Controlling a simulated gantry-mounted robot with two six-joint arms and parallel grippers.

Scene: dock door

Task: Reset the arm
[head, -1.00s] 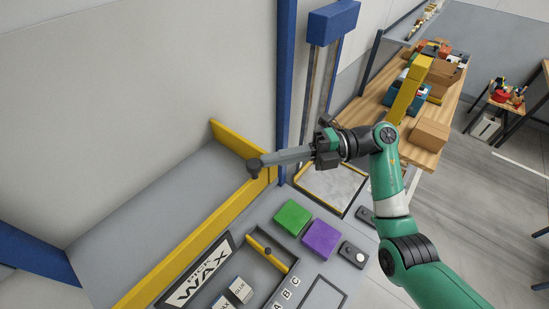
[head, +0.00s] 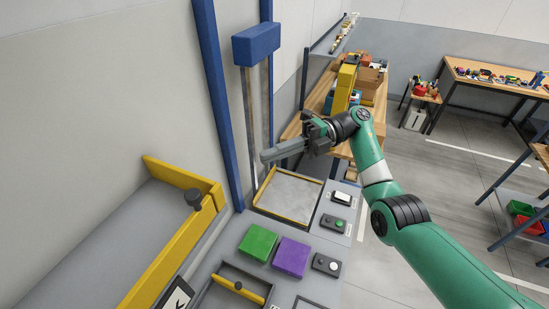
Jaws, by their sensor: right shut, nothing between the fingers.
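My right gripper (head: 268,154) is at the end of the green right arm, which comes in from the lower right. Its long grey fingers are together, with nothing between them. It hangs in the air in front of the blue-topped post frame (head: 257,42), above the framed grey platform (head: 291,193). It is apart from the yellow rail (head: 178,237) and from the dark knob (head: 193,197) at the rail's end. My left gripper does not show.
A green block (head: 258,242) and a purple block (head: 291,257) lie on the grey bench near button boxes (head: 326,264). A yellow-barred tray (head: 238,287) is at the front. A wooden table (head: 294,128) with boxes stands behind my arm. Open floor is at right.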

